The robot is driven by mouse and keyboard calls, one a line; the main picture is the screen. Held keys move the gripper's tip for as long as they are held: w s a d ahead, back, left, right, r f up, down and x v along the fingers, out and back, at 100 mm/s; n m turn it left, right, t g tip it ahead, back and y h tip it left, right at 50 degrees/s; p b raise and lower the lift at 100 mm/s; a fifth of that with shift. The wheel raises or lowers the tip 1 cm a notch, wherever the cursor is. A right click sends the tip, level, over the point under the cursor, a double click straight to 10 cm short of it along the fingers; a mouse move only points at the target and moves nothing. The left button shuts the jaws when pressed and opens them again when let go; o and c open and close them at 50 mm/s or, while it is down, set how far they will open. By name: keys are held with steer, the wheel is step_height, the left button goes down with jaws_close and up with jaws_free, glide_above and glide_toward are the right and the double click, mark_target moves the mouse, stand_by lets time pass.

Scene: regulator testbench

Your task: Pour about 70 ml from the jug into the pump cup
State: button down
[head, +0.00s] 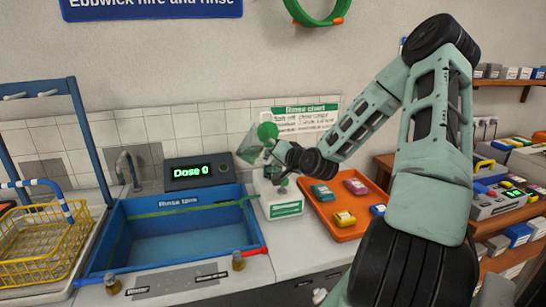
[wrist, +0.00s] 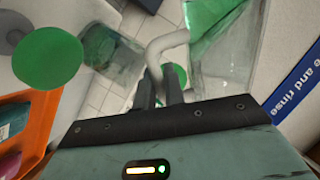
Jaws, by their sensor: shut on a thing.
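The clear jug (head: 249,146), with green in it, is held up and tilted above the counter. In the wrist view the jug (wrist: 238,48) is on the right, and its pale curved handle (wrist: 170,42) runs down between my fingers. My gripper (wrist: 160,92) is shut on that handle; in the head view my gripper (head: 272,158) is partly hidden. A white unit with a green label (head: 286,208) stands below the jug. I cannot tell for certain which part is the pump cup; a clear vessel (wrist: 118,55) shows left of the handle in the wrist view.
A black display (head: 198,172) reads "Dose 0". A blue rinse basin (head: 180,245) lies left, with a yellow wire basket (head: 45,250) beyond it. An orange tray (head: 345,228) with several coloured blocks stands right. A green disc (wrist: 45,58) is near the wrist camera.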

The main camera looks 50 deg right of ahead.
steer(key=shift+w+d+f+n+h+b, duration=0.1)
steer(key=shift+d+f+n+h+b, duration=0.2)
steer(key=shift+n+b, duration=0.65)
steer(key=b, duration=0.1)
steer(key=n+b, duration=0.1)
steer(key=b, duration=0.1)
steer(key=shift+w+a+r+n+t+h, duration=0.1)
steer(key=shift+a+r+n+t+h, duration=0.15)
steer(key=shift+a+t+h, duration=0.1)
steer(key=n+b, duration=0.1)
steer(key=b, duration=0.2)
steer(key=a+f+n+h+b, duration=0.1)
steer(key=b, duration=0.2)
steer(key=shift+w+a+f+n+t, duration=0.1)
steer(key=shift+w+f+n+t, duration=0.05)
steer(key=shift+n+t, duration=0.25)
steer(key=shift+a+r+n+t+b, duration=0.3)
steer(key=shift+r+n+b, duration=0.25)
steer(key=shift+n+b, duration=0.55)
steer(key=shift+a+r, duration=0.1)
